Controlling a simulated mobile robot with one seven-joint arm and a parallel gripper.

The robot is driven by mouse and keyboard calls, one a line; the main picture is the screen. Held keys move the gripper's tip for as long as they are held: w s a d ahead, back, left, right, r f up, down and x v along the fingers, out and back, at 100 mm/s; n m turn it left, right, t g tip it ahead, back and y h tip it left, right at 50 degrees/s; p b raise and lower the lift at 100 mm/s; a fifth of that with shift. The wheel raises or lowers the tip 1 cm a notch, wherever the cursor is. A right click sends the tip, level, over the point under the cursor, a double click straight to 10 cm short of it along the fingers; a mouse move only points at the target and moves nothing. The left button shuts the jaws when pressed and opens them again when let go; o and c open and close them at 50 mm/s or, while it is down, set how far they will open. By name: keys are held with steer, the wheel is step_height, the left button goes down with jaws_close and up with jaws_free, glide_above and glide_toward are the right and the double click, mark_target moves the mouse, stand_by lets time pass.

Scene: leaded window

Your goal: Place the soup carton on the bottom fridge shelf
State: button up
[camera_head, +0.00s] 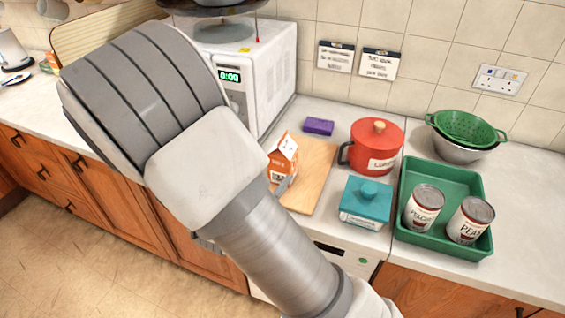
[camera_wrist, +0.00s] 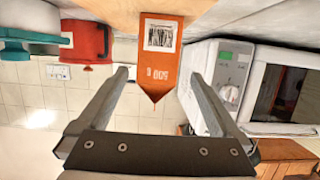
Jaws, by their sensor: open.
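An orange and white gable-topped carton (camera_head: 284,153), which looks like the soup carton, stands upright on a wooden board (camera_head: 315,165) on the counter. In the wrist view the orange carton (camera_wrist: 162,62) appears upside down, ahead of and between the two spread fingers of my gripper (camera_wrist: 158,75). There is a gap on both sides, and I cannot tell how deep it sits between the fingers. My gripper is open. In the head view my arm hides most of it; one grey fingertip shows in front of the carton's lower part. I see no fridge shelf in either view.
A white microwave (camera_head: 262,70) stands left of the board, a purple sponge (camera_head: 318,126) behind it. A red pot (camera_head: 376,150) and teal box (camera_head: 365,203) are close on the right. A green tray (camera_head: 440,180) with two cans is farther right. Another orange carton (camera_head: 54,61) is far left.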

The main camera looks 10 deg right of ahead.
mark_target(283, 162)
steer(key=x, duration=0.9)
steer(key=shift+d+f, duration=0.2)
steer(key=shift+d, duration=0.05)
steer(key=shift+r, duration=0.1)
jaws_close()
